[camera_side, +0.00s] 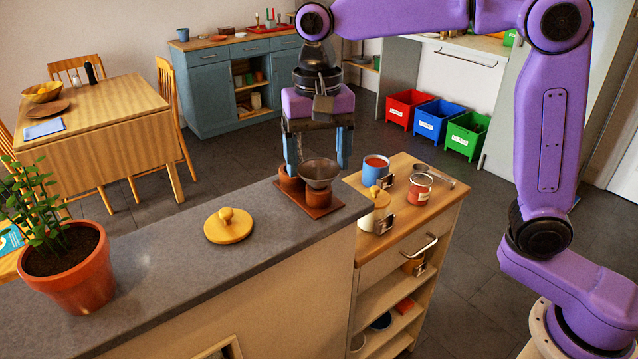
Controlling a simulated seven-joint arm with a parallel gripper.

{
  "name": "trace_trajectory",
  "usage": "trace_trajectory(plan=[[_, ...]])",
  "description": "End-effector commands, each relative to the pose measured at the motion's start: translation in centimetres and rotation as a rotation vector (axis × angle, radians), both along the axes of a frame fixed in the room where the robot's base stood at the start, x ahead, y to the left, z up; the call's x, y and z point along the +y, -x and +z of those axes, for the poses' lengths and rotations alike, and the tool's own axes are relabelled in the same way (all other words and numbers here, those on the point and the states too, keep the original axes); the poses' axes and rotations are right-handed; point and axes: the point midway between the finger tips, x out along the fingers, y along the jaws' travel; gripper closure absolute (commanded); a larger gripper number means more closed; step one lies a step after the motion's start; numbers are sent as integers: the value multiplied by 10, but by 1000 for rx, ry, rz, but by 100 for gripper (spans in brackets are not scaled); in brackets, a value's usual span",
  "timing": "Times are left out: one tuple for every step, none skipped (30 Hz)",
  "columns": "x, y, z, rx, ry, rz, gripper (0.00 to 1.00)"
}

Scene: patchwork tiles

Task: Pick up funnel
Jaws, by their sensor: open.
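A dark brown-grey funnel (320,171) sits upright, wide mouth up, in a small terracotta pot (322,197) on a dark reddish tray (335,210). A second small pot (290,186) stands beside it to the left. My gripper (317,168) points down over the funnel with its jaws open. One blue finger is to the left of the funnel and the other to its right and slightly behind. I cannot tell whether either finger touches the funnel. The funnel's spout is hidden inside the pot.
A yellow wooden lid (229,226) lies on the grey counter (160,270) to the left. A potted plant (82,275) stands farther left. A wooden cart (405,235) on the right holds a blue cup (375,169), a glass jar (419,189) and a white jar (375,207).

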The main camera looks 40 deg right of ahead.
Motion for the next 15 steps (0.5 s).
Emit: trace_trajectory(plan=[[0, 0, -3, 1, 1, 0, 24], [0, 1, -5, 2, 1, 0, 24], [-1, 1, -9, 3, 2, -1, 24], [-1, 1, -13, 3, 2, -1, 24], [-1, 2, -17, 5, 3, 0, 24], [-1, 3, -23, 3, 3, 0, 24], [-1, 4, -28, 5, 3, -1, 24], [0, 4, -32, 3, 2, -1, 24], [-1, 4, -37, 3, 3, -1, 24], [-1, 4, -41, 3, 2, -2, 24], [0, 4, -44, 3, 2, -2, 24], [0, 4, -47, 2, 1, -1, 24], [0, 4, -50, 3, 2, -1, 24], [0, 4, -51, 3, 1, -1, 24], [0, 4, -52, 2, 1, 0, 24]])
